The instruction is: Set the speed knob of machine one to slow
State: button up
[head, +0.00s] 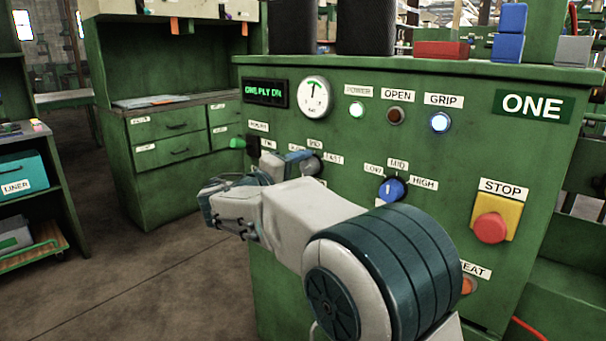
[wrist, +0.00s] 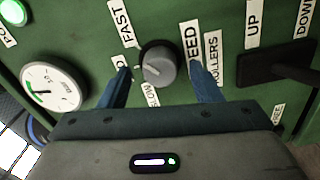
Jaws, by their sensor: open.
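Machine one is a green cabinet (head: 540,150) with a ONE sign in the head view. Its speed knob (wrist: 158,65) is round and grey, with FAST, MID and SLOW labels around its left side in the wrist view. Its pale pointer mark faces left and slightly down, on the MID to SLOW side; the exact setting is hard to tell. The knob also shows in the head view (head: 313,166), partly hidden by my arm. My gripper (wrist: 160,72) is open, with one blue finger on each side of the knob. I cannot tell whether either finger touches it.
A black lever or handle (wrist: 275,69) by UP and DOWN labels is right of the knob in the wrist view. A gauge (wrist: 54,87) is at left. In the head view, a blue LOW-MID-HIGH knob (head: 391,189) and red STOP button (head: 490,227) are to the right.

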jog(key=shift+w+d, duration=0.35)
jog(key=shift+w, duration=0.15)
jog(key=c, duration=1)
